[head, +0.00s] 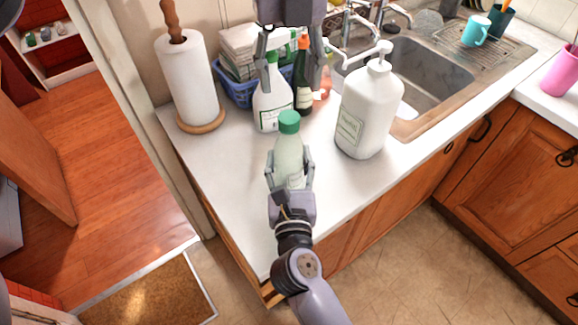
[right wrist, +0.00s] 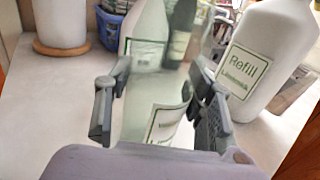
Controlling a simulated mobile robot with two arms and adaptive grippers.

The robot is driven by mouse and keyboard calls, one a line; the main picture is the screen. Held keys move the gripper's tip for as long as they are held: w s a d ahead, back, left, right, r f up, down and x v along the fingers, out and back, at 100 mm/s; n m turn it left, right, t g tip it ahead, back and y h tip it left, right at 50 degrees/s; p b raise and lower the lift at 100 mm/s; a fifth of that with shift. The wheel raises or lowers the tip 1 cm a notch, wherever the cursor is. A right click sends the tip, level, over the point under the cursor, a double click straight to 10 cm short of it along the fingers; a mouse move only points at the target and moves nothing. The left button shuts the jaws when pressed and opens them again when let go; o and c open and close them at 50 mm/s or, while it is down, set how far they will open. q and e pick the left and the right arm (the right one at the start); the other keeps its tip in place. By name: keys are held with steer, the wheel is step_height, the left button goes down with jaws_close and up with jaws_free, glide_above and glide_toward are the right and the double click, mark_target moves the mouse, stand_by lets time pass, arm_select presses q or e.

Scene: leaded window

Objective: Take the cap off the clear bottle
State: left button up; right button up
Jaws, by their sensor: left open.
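The clear bottle (head: 288,150), pale and see-through with a green cap (head: 289,121), stands upright near the counter's front edge. My right gripper (head: 290,170) has its fingers on both sides of the bottle's body, below the cap. In the right wrist view the bottle (right wrist: 155,108) shows a green-edged label between the two fingers (right wrist: 160,110); its cap is out of that view. My left gripper (head: 292,70) points down from the top of the head view. Its fingers are spread and empty, above and beyond the cap, apart from it.
A large white pump bottle (head: 368,110) stands close to the right. A white spray bottle (head: 271,98) and a dark bottle (head: 303,80) stand behind, near a blue basket (head: 238,92). A paper towel roll (head: 187,80) is at left. Counter (head: 225,165) left of the bottle is clear.

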mark_target(288, 117)
jaws_close()
arm_select(q)
steer(key=m, duration=1.3)
steer(key=shift+s+d, duration=0.1)
steer(key=m, duration=3.6)
steer(key=shift+f, duration=4.05)
